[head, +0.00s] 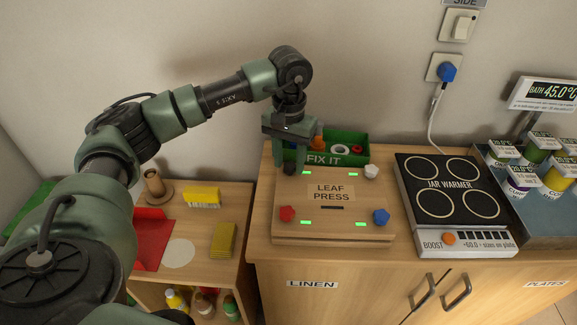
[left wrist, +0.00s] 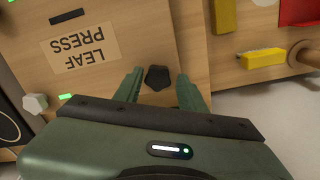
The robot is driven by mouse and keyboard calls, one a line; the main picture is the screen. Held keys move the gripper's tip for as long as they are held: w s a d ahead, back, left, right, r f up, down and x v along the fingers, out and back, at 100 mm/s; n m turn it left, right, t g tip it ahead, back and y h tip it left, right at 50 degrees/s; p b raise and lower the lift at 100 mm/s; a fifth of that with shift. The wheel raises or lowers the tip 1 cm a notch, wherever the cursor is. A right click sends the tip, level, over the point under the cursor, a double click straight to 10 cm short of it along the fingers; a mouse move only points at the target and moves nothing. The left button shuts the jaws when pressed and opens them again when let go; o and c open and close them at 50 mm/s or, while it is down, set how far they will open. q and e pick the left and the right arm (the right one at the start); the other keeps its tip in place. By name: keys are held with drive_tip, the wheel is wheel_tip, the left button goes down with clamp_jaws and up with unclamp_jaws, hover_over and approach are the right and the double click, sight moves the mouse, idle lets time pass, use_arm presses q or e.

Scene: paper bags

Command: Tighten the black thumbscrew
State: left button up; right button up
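The black thumbscrew (left wrist: 158,78) sits at one corner of the wooden leaf press (left wrist: 130,45). In the head view the black thumbscrew (head: 289,169) is at the press's (head: 345,228) back left corner, partly hidden by my left gripper (head: 288,166). In the left wrist view my left gripper (left wrist: 158,88) is open, with one green finger on each side of the thumbscrew and gaps between. Whether the fingertips are level with its head I cannot tell. The other corners carry white (head: 371,171), red (head: 287,213) and blue (head: 381,216) thumbscrews. My right gripper is not in view.
A green FIX IT box (head: 345,148) of small parts stands right behind the press. A black jar warmer (head: 408,205) is to the right. A lower wooden shelf unit with a yellow brush (head: 202,195) and red sheet (head: 150,235) is to the left.

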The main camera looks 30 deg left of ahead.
sight(290, 165)
use_arm(q)
drive_tip(key=shift+s+f, duration=0.1)
wheel_tip(290, 165, up, 6)
drive_tip(key=p, duration=0.4)
drive_tip(key=shift+d, duration=0.1)
idle(0.4)
drive_tip(key=shift+r, duration=0.45)
wheel_tip(290, 165, up, 7)
drive_tip(key=shift+b, duration=0.35)
